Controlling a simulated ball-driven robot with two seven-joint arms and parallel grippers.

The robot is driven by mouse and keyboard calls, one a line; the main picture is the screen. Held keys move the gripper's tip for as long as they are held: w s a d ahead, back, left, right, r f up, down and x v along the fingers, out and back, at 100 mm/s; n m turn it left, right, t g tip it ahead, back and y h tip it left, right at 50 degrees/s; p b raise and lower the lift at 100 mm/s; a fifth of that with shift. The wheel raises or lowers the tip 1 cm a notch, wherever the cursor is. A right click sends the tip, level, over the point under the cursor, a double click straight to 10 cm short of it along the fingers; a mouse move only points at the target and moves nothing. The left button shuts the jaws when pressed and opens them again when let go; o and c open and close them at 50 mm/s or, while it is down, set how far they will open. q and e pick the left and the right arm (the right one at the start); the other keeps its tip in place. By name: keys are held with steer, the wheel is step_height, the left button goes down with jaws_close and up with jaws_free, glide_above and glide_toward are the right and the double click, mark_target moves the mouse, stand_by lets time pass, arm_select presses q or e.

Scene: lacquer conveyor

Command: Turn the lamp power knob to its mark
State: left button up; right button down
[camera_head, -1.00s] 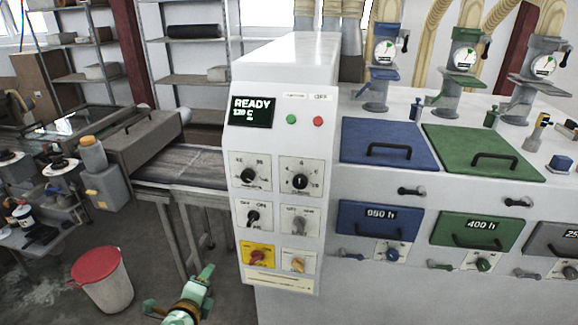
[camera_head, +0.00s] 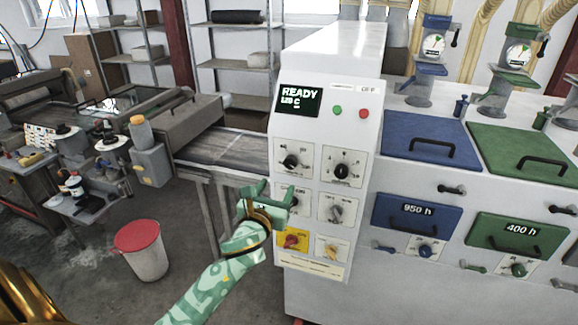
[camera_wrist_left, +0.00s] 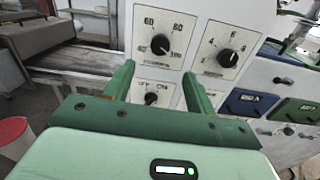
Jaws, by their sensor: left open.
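The white control panel (camera_head: 325,118) shows a READY display and several knobs. In its upper row, the left black knob (camera_head: 291,161) has a dial reading 60, 80 and 100 in the left wrist view (camera_wrist_left: 160,44); its title is too small to read. The right black knob (camera_head: 341,171) has a dial with 4, 6 and 8, also in the wrist view (camera_wrist_left: 227,58). My left gripper (camera_head: 268,188) is open and empty, below and left of the 60-to-100 knob, apart from it. In the wrist view its fingers (camera_wrist_left: 158,72) point toward that knob. My right gripper is out of view.
Below are a black switch (camera_wrist_left: 151,98), partly hidden in the head view, a grey switch (camera_head: 336,213), a red knob on yellow (camera_head: 291,241) and a yellow one (camera_head: 331,251). Blue and green lids and drawers lie right. A red-lidded bin (camera_head: 139,250) stands on the floor left.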

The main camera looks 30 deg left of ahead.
mark_target(290, 165)
arm_select(q)
steer(key=x, duration=1.1)
steer(key=shift+w, duration=0.15)
steer(key=c, duration=1)
